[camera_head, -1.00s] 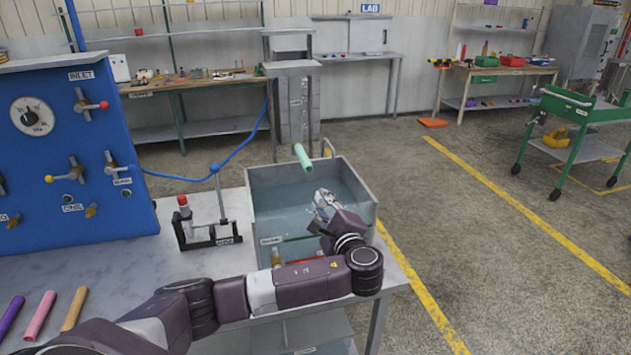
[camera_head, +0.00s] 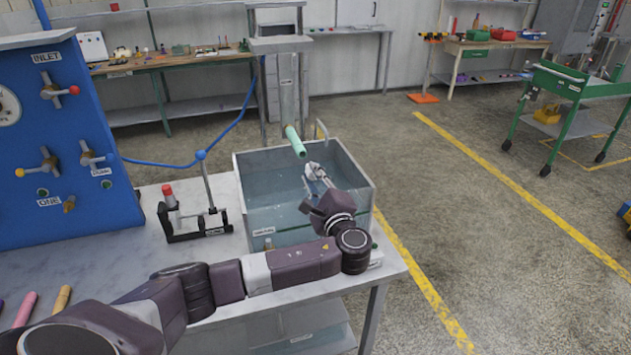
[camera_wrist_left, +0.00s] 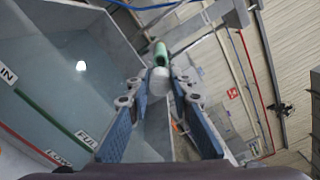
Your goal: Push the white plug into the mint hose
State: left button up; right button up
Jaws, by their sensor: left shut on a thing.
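The mint hose (camera_head: 295,141) hangs over the back of the grey water tank, its open lower end slanting down toward my left gripper (camera_head: 315,172). In the left wrist view, the gripper (camera_wrist_left: 160,92) is shut on the white plug (camera_wrist_left: 160,80), which sits between the fingertips. The mint hose (camera_wrist_left: 160,54) shows just beyond the plug, roughly in line with it. I cannot tell whether plug and hose touch. In the head view the gripper is just below and right of the hose end, and the plug cannot be made out. My right gripper is not in view.
The tank (camera_head: 262,232) stands on the table (camera_head: 165,245) below the hose and gripper. A small black stand with a red-topped part (camera_head: 170,200) is left of it. The blue panel (camera_head: 70,140) stands at far left. Open floor lies right.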

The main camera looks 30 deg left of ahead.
aim_at(308, 166)
pick_arm(q)
jog(key=shift+w+a, duration=0.3)
jog(key=shift+a, duration=0.1)
jog(key=shift+w+a, duration=0.25)
jog(key=shift+w+a+b, duration=0.3)
jog(key=shift+b, duration=0.1)
jog(key=shift+w+a, duration=0.35)
jog(key=shift+a, duration=0.1)
jog(key=shift+w+a, duration=0.15)
jog(key=shift+r, duration=0.15)
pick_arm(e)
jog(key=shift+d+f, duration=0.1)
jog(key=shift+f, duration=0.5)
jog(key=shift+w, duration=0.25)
pick_arm(q)
jog(key=shift+w+a, duration=0.25)
jog(key=shift+a, duration=0.05)
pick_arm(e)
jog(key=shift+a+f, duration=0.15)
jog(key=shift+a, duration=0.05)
